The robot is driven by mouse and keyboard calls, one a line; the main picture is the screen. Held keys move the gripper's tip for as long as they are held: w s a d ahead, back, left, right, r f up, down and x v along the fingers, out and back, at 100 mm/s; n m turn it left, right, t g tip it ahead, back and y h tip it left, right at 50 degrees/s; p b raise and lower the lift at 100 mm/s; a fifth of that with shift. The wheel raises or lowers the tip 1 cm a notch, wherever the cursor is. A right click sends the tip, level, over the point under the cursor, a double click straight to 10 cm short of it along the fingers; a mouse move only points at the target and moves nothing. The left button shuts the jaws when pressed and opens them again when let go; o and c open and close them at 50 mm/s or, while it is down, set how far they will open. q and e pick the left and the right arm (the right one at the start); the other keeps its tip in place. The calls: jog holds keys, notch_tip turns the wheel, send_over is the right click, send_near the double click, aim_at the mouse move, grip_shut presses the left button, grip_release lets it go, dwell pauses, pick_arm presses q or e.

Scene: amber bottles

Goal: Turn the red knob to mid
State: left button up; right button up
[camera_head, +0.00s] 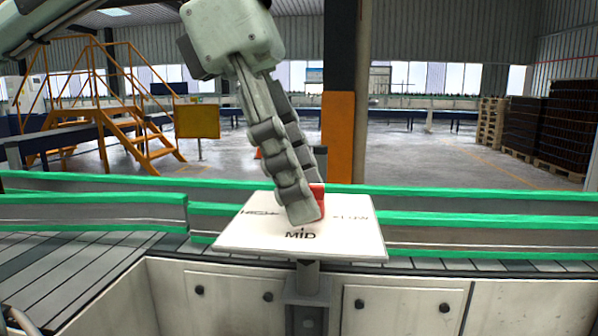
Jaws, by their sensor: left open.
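The red knob (319,193) stands on a tilted white panel (262,238) and is mostly hidden behind my left gripper; only a red part shows beside the fingertips. The panel carries a black "MID" label with a small mark at its near edge, and other lettering at left and right, partly unreadable. My left gripper (308,200) reaches down from above, its fingers open at the knob. Whether the fingers touch the knob, and which way the knob points, I cannot tell. My right gripper is not in view.
The panel sits on a grey post (307,280) in front of a conveyor with green rails (480,250). Pale cabinets (400,310) with dark round handles are below. Orange stairs (120,110), an orange-based pillar (338,135) and stacked crates (560,125) stand farther back.

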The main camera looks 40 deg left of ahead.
pick_arm(q)
grip_shut()
jog(key=shift+m, duration=0.4)
jog(key=m+g, duration=0.1)
jog(key=m, duration=0.2)
jog(key=shift+w+m+g, duration=0.15)
jog(key=shift+m+g, duration=0.25)
jog(key=m+g, duration=0.1)
jog(key=m, duration=0.3)
jog(key=shift+w+m+g, duration=0.15)
jog(key=shift+m+g, duration=0.15)
jog(key=shift+g, duration=0.1)
jog(key=m, duration=0.2)
jog(key=m+g, duration=0.1)
jog(key=m, duration=0.1)
jog(key=shift+w+m+g, duration=0.1)
jog(key=shift+m+g, duration=0.2)
jog(key=shift+d+m+g+y, duration=0.1)
jog(key=shift+m+g+y, duration=0.5)
jog(key=shift+m, duration=1.3)
jog(key=shift+m+y, duration=0.3)
